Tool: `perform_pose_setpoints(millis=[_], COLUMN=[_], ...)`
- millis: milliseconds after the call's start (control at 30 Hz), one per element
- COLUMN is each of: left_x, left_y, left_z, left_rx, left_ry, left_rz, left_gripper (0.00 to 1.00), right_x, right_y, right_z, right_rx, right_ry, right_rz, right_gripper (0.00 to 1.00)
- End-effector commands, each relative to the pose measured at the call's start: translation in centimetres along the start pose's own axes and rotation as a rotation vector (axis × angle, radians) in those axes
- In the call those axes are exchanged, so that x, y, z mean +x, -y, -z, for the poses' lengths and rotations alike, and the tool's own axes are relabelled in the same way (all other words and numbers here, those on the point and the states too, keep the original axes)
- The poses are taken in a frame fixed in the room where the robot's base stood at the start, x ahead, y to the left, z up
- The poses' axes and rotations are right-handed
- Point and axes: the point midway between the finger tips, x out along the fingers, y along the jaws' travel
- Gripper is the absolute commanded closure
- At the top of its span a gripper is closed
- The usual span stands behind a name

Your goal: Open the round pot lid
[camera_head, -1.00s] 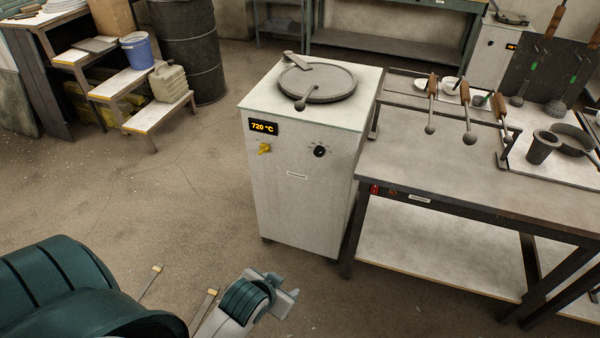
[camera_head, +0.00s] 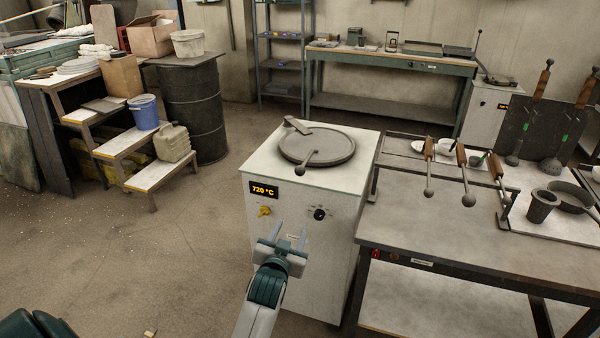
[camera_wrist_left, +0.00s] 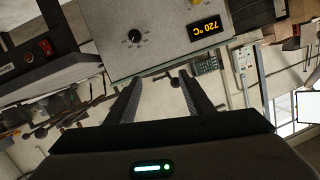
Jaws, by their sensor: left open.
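The round grey pot lid (camera_head: 318,146) lies flat on top of the white furnace cabinet (camera_head: 262,225), whose display reads 720 °C. A hinge bracket (camera_head: 297,125) sits at the lid's back left. A handle with a ball knob (camera_head: 302,167) sticks out at its front. My left gripper (camera_head: 289,234) is open and empty, in front of the cabinet's front face and below the lid. In the left wrist view the two fingers (camera_wrist_left: 157,97) are spread apart, with the cabinet front (camera_wrist_left: 165,30) beyond them. The lid does not show there. My right gripper is not in view.
A stepped shelf (camera_head: 130,150) and a dark drum (camera_head: 193,100) stand at left. The floor (camera_head: 150,255) left of the cabinet is open.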

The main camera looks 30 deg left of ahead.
Motion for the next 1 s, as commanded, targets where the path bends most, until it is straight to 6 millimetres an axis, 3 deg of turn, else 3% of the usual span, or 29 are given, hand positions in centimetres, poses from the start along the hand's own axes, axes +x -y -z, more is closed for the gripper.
perform_pose_setpoints(millis=[33, 200, 333, 1000], left_x=[1.0, 3.2, 4.0, 4.2], left_y=[0.4, 1.6, 2.1, 2.3], left_z=[1.3, 4.5, 5.8, 6.2], left_rx=[-0.007, -0.021, -0.024, -0.025], left_ry=[-0.037, -0.139, -0.181, -0.195], left_rz=[0.017, 0.063, 0.081, 0.088], left_gripper=[0.53, 0.53, 0.53, 0.53], right_x=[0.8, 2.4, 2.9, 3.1], right_y=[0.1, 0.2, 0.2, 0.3], right_z=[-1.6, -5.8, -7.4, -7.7], right_rx=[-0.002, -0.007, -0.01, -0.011], right_ry=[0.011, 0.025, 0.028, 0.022], right_rz=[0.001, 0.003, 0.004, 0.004], right_gripper=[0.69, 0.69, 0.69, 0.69])
